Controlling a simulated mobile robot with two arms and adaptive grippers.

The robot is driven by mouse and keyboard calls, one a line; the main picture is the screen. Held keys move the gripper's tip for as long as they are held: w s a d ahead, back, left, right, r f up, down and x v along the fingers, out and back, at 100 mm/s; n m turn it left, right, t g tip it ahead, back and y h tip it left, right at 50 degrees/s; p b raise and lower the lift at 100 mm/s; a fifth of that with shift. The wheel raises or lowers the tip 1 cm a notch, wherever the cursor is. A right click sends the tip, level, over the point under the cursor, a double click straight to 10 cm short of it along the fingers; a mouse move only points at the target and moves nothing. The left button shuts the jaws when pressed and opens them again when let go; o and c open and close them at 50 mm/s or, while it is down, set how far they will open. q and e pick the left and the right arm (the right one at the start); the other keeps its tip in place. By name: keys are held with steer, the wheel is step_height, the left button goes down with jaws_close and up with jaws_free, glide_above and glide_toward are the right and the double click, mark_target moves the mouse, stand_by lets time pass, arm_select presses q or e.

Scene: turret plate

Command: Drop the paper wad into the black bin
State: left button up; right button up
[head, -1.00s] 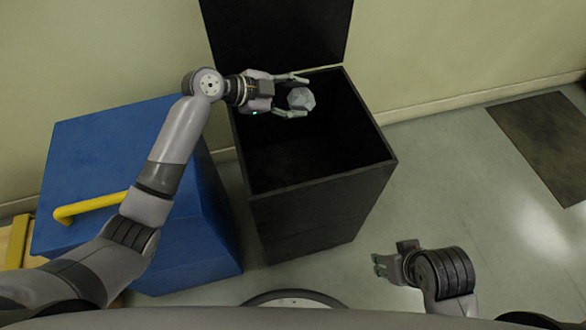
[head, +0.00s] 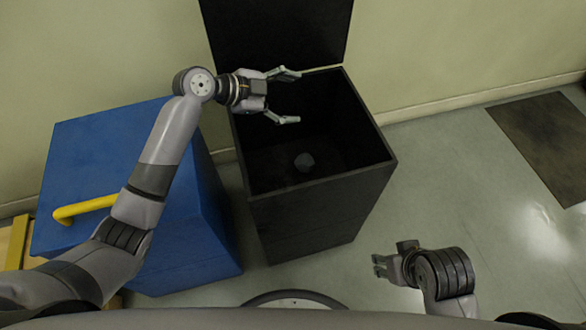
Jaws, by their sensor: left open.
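The black bin (head: 312,218) stands in the middle of the head view with its lid (head: 275,35) raised against the wall. The grey paper wad (head: 305,161) lies deep inside the bin, in shadow. My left gripper (head: 292,97) is open and empty above the rear left part of the bin's opening, with its fingers pointing right. My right gripper (head: 378,265) is low at the right, in front of the bin and apart from it; its fingers are too small to tell whether they are open.
A blue box (head: 90,145) with a yellow handle (head: 85,208) stands left of the bin, under my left arm. A dark mat (head: 548,140) lies on the floor at the right. The floor between the bin and the mat is clear.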

arm_select(q)
steer(key=v, duration=1)
steer(key=shift+s+a, duration=0.1)
steer(key=shift+s, duration=0.05)
